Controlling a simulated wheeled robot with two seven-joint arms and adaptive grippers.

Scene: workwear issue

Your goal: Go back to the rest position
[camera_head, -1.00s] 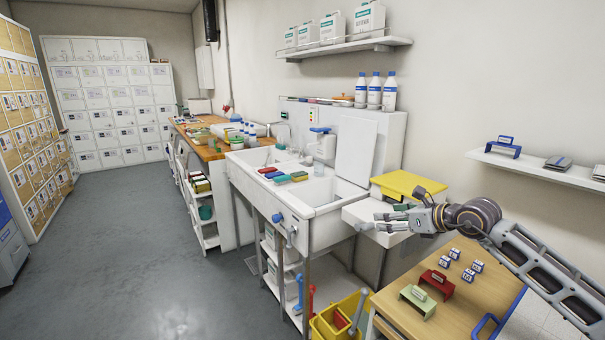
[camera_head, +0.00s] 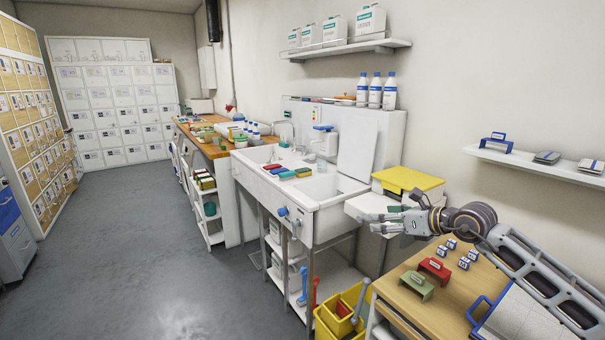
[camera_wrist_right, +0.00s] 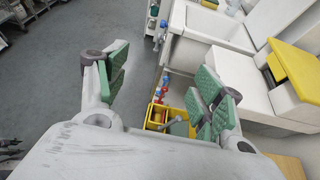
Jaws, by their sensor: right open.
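My right gripper (camera_head: 392,222) comes in from the right in the head view, above the wooden table (camera_head: 408,305) and close in front of the white box with the yellow lid (camera_head: 408,180). In the right wrist view my right gripper (camera_wrist_right: 162,88) has its green-padded fingers wide apart, with nothing between them but a view of the floor and the yellow bucket (camera_wrist_right: 166,122) below. My left gripper does not show in the head view.
The table bears a green holder (camera_head: 416,286), a red holder (camera_head: 435,269), several small blue-and-white blocks (camera_head: 463,263) and a blue-handled board (camera_head: 520,315). The sink (camera_head: 310,190) stands left of it. The grey floor (camera_head: 150,230) at left is clear.

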